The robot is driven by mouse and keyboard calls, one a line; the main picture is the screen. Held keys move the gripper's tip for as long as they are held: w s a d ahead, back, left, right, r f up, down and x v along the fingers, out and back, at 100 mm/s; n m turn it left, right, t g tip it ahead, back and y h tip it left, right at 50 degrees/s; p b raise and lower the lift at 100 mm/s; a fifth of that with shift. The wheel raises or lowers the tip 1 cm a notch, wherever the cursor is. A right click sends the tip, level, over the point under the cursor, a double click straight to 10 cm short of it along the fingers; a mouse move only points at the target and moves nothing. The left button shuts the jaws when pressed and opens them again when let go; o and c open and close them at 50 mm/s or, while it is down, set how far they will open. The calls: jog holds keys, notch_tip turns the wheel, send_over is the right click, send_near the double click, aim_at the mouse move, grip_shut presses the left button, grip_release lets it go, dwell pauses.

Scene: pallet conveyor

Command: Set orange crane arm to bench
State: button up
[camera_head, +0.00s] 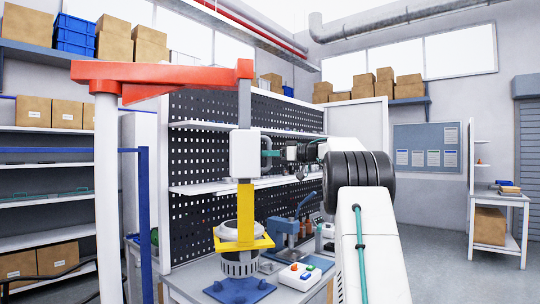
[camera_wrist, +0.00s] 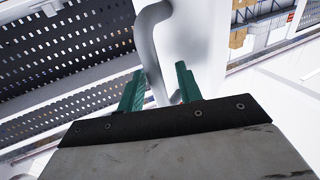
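The orange crane arm (camera_head: 160,73) runs from a white post (camera_head: 107,190) at the left to above the bench (camera_head: 180,285). A white hoist box (camera_head: 244,153) hangs from its right end. Below it, a yellow lifting frame (camera_head: 244,215) sits around a grey motor-like part over a blue base. My gripper (camera_head: 267,153) is at the right side of the hoist box. In the wrist view, my gripper's green fingers (camera_wrist: 160,80) stand apart, on either side of a pale curved handle (camera_wrist: 152,40) on a white body. Gaps show beside the handle; firm contact does not show.
A perforated tool panel (camera_head: 200,150) with shelves stands behind the bench. A blue press (camera_head: 285,230) and a control box with coloured buttons (camera_head: 299,276) stand on the bench. A blue post (camera_head: 145,220) is at the left. The floor (camera_head: 440,270) at the right is clear.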

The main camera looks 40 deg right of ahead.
jog(key=v, duration=0.7)
dwell(0.4)
